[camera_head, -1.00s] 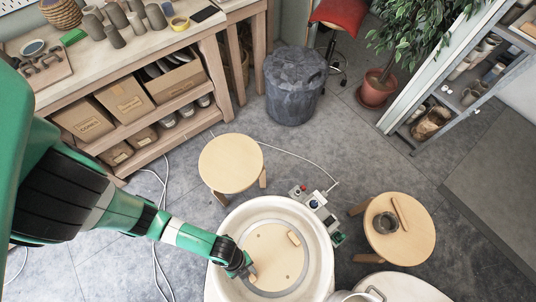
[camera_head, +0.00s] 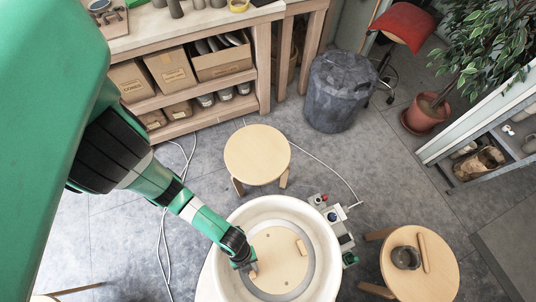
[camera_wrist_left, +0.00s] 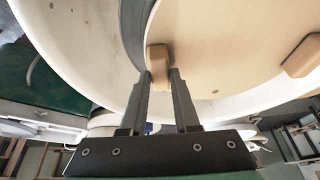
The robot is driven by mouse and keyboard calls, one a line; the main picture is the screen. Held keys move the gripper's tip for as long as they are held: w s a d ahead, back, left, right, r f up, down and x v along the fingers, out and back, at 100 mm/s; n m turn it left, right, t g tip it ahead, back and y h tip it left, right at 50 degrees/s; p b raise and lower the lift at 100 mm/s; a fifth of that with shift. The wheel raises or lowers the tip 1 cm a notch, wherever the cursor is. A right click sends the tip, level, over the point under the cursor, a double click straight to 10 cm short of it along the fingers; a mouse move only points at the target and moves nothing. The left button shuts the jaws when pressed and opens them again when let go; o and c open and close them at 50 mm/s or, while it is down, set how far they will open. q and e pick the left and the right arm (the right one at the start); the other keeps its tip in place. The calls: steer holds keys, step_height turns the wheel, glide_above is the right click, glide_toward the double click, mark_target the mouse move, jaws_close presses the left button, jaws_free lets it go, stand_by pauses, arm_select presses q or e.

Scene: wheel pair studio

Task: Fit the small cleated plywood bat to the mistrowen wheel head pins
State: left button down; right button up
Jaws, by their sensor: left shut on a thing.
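The pale round plywood bat (camera_head: 277,262) lies over the grey wheel head (camera_head: 311,275) inside the white splash pan of the wheel. It has a wooden cleat on each side and small dark holes. The right cleat (camera_head: 301,247) is free. My left gripper (camera_head: 247,268) is shut on the left cleat. In the left wrist view the fingers (camera_wrist_left: 160,80) stand either side of this cleat (camera_wrist_left: 158,62), and the bat (camera_wrist_left: 225,45) covers part of the dark wheel head (camera_wrist_left: 132,35). The pins are hidden, and I cannot tell whether the bat is seated. My right gripper is not in view.
The white pan rim (camera_head: 334,250) surrounds the bat closely. A control box (camera_head: 335,222) stands beside the wheel. A round stool (camera_head: 257,154) is behind, and another (camera_head: 440,278) at right holds a dark pot (camera_head: 405,257) and a wooden tool. Cables cross the floor.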

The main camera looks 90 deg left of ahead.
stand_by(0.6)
arm_select(q)
steer(key=shift+f+b, duration=1.05)
steer(key=shift+f, duration=0.3)
steer(key=shift+r, duration=0.1)
steer(key=c, duration=0.6)
jaws_free()
steer(key=shift+o, duration=0.2)
